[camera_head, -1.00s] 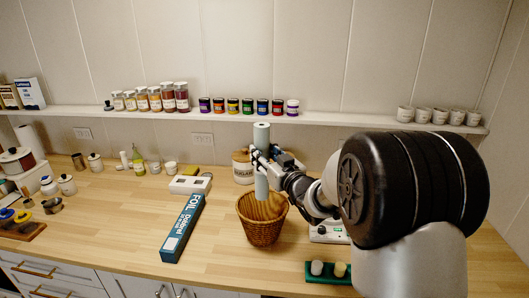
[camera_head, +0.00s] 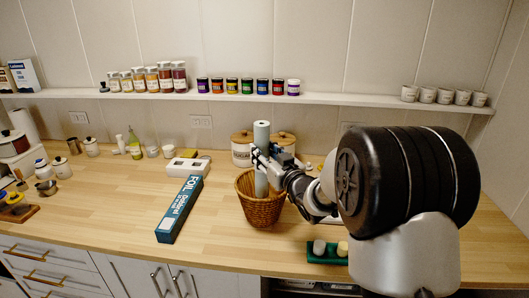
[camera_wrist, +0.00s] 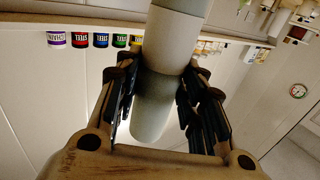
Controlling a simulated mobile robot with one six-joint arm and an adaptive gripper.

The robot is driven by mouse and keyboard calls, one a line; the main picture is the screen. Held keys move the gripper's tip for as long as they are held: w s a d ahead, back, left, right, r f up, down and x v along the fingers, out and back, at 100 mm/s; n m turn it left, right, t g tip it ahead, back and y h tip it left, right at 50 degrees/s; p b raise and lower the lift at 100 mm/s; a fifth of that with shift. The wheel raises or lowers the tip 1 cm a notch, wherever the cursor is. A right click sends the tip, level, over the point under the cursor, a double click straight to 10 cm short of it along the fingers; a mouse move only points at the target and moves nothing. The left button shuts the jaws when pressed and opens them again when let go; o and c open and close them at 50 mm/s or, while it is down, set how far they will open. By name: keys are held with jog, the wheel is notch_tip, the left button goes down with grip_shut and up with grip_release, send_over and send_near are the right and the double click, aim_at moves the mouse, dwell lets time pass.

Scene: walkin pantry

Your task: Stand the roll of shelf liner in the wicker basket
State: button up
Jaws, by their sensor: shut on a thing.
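The roll of shelf liner (camera_head: 261,182) is a pale grey-green tube, standing about upright. The wicker basket (camera_head: 262,212) is brown and round, and stands on the wooden counter. The roll's lower part is inside the basket's opening; its bottom end is hidden, so I cannot tell whether it touches the basket floor. In the wrist view the roll (camera_wrist: 155,108) lies between the two dark fingers of my gripper (camera_wrist: 161,85).
A sugar canister (camera_head: 241,154) stands behind the basket. A green tray (camera_head: 325,259) with two small pieces is at front right. The counter's front middle is clear.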

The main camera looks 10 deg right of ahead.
jog(key=shift+f, duration=1.75)
jog(key=o, duration=1.3)
jog(key=v, duration=1.2)
jog(key=shift+r, duration=0.1)
